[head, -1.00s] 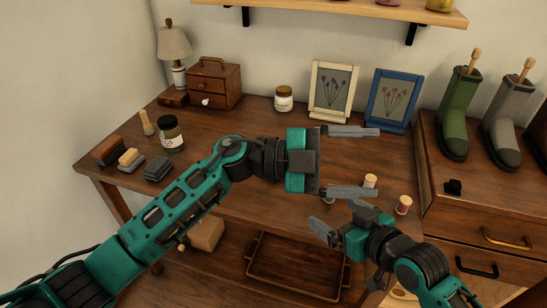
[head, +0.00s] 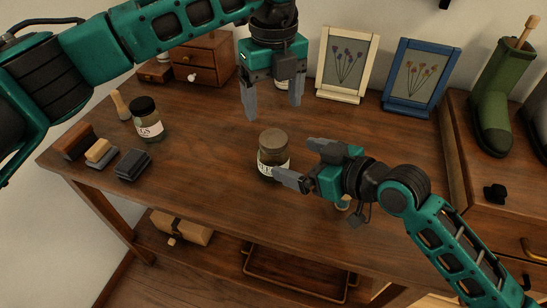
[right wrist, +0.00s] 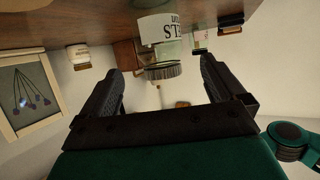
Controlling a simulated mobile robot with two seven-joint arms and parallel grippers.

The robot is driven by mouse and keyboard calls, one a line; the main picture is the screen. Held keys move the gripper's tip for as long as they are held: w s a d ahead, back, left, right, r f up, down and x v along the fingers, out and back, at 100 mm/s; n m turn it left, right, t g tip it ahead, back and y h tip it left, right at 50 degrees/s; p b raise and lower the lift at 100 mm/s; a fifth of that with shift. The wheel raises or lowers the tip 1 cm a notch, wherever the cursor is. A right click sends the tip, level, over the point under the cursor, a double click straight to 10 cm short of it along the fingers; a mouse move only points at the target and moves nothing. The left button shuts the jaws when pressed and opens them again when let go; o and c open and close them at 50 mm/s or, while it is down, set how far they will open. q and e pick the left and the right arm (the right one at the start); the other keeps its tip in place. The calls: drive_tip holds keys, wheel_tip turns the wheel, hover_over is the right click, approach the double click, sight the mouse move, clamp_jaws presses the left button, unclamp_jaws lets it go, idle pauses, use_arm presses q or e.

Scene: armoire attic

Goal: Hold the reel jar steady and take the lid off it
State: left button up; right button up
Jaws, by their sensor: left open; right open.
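The reel jar (head: 267,163) stands upright on the table, glass with a pale label and a brown lid (head: 273,138) on it. My right gripper (head: 298,161) is open at the jar's right side. One finger covers part of the label; I cannot tell whether it touches. In the right wrist view the jar's label (right wrist: 156,28) and ribbed lid (right wrist: 163,71) appear upside down between the open fingers. My left gripper (head: 273,104) is open and empty, pointing down above and slightly behind the jar, clear of the lid.
Behind are a small drawer box (head: 206,60), a cream frame (head: 346,64) and a blue frame (head: 412,78). Another jar is mostly hidden behind my left gripper.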

sight(270, 150)
drive_tip(key=x, duration=0.9)
drive_tip(key=shift+w+a+f, duration=0.1)
drive_tip(key=shift+w+f, duration=0.05)
drive_tip(key=shift+w, duration=0.05)
